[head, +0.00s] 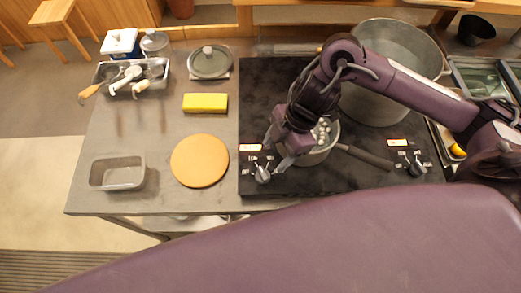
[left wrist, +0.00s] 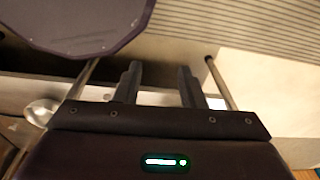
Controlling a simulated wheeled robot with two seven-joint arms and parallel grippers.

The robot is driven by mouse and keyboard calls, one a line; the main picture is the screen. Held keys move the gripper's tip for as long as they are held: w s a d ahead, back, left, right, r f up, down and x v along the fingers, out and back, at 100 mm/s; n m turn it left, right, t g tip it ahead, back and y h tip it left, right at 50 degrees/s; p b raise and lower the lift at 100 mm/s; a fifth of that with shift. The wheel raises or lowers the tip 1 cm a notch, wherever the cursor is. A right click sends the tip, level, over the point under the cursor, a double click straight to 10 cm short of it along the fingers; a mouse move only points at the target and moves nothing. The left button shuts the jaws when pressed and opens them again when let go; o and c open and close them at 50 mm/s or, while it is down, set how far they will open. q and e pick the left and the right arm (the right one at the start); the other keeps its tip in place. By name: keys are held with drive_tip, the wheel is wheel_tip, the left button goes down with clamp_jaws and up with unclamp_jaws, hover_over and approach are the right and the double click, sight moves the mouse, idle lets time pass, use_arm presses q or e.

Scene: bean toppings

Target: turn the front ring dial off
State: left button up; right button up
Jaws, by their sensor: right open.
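A dark cooktop (head: 340,75) carries two dials at its front edge. The left dial (head: 263,174) has a grey knob with small white marks around it. The right dial (head: 417,169) looks alike and stands clear. I cannot tell which of them belongs to the front ring. My right gripper (head: 276,155) is open, pointing down just behind the left dial; whether it touches the knob is unclear. My left gripper (left wrist: 160,83) shows in the left wrist view, with its fingers apart and nothing between them. It is hidden in the head view.
A saucepan (head: 316,158) with pale pieces sits beside my right gripper, its handle (head: 365,156) pointing right. A large pot (head: 378,100) stands behind. On the counter are a round board (head: 199,160), a yellow sponge (head: 205,103) and a grey container (head: 118,173).

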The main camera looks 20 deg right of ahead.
sight(264, 172)
drive_tip(key=f, duration=0.1)
drive_tip(key=s+a+f, duration=0.1)
drive_tip(key=a+f, duration=0.1)
drive_tip(key=f, duration=0.1)
drive_tip(key=shift+s, duration=0.3)
drive_tip(key=shift+w+x, duration=0.2)
drive_tip(key=shift+x, duration=0.85)
drive_tip(key=shift+w+f, duration=0.1)
drive_tip(key=shift+f, duration=0.35)
drive_tip(key=c, duration=1)
use_arm(q)
drive_tip(key=s, duration=0.3)
